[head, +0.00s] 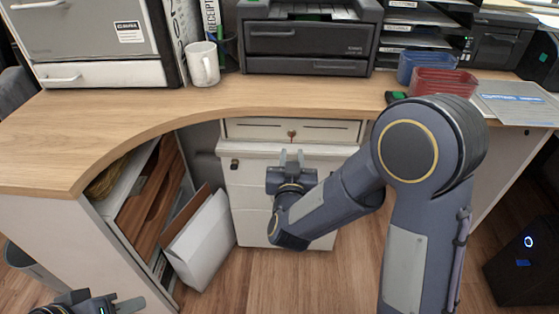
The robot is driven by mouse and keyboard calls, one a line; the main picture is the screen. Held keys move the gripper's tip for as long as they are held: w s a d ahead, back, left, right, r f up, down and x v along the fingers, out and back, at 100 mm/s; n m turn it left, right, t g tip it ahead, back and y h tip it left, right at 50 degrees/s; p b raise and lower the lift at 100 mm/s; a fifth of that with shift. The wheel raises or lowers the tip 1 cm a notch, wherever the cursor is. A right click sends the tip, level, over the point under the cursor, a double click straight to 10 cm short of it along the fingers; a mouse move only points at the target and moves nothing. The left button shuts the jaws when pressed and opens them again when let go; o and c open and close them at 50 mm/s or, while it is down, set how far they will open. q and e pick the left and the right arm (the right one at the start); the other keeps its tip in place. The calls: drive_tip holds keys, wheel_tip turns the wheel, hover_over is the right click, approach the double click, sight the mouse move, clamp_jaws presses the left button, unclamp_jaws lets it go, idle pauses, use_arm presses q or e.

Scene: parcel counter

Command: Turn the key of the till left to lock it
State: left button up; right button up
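The till (258,130) is a white drawer front under the wooden counter. A small reddish-brown key (291,134) sits in its lock, right of the middle; its exact angle is too small to tell. My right gripper (291,156) is just below the key in the picture, its two fingers pointing at the till with a gap between them. It is open, holds nothing, and appears apart from the key. My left gripper (96,302) is at the bottom left edge, partly cut off, far from the till; its finger opening is not clear.
A white cabinet (250,195) stands below the till. The wooden counter (180,112) overhangs it, carrying a printer (305,45), a white mug (203,64), and blue (425,62) and red (445,80) trays. A white box file (200,240) leans at the left. My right arm covers the right side.

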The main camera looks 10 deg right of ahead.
drive_tip(key=b+x, duration=0.1)
drive_tip(key=x, duration=0.6)
drive_tip(key=shift+w+b, duration=0.3)
drive_tip(key=shift+w, duration=0.05)
drive_tip(key=shift+f, duration=0.15)
drive_tip(key=shift+c, duration=0.3)
clamp_jaws()
